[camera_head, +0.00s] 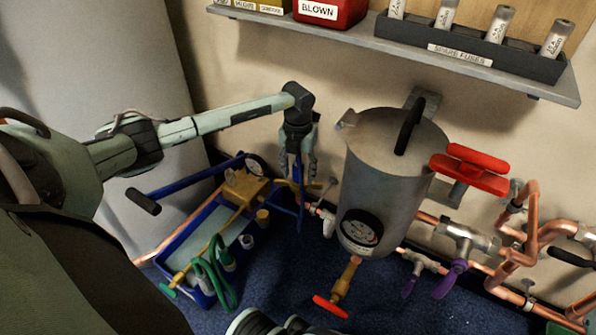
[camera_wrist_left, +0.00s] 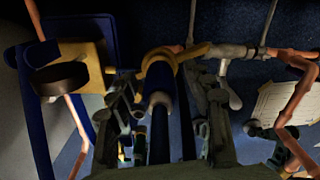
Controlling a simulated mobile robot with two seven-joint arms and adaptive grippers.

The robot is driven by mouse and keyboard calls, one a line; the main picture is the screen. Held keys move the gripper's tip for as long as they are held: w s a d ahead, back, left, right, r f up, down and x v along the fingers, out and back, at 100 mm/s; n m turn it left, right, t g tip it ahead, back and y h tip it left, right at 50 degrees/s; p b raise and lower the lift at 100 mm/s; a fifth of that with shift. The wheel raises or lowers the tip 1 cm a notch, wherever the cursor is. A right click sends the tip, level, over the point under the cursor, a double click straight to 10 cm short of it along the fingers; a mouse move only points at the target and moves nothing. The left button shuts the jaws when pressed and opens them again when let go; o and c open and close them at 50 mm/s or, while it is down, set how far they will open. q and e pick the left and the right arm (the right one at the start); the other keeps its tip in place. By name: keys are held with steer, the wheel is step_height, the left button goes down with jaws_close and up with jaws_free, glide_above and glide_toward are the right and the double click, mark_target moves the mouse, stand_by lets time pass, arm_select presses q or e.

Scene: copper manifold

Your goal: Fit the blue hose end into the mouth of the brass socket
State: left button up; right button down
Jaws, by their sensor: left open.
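My left gripper (camera_head: 299,172) points down in front of the wall, left of the grey tank. It is open. In the left wrist view, the blue hose (camera_wrist_left: 158,118) runs between the parted fingers (camera_wrist_left: 163,108), with dark gaps on both sides. The brass socket (camera_wrist_left: 160,62) shows as a curved brass rim at the hose's far end, lined up with it. I cannot tell how deep the hose end sits in it. In the head view, the fingers partly hide the hose end and socket. My right gripper is not recognisable in view.
A blue trolley (camera_head: 178,243) with a brass pump (camera_head: 246,187) and green hose (camera_head: 212,272) stands left of the gripper. The grey tank (camera_head: 385,190) with a gauge is close on the right. Copper pipes (camera_head: 519,245) and a shelf (camera_head: 400,52) lie beyond.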

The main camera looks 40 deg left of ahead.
mark_target(298, 161)
arm_select(q)
steer(key=shift+r, duration=3.75)
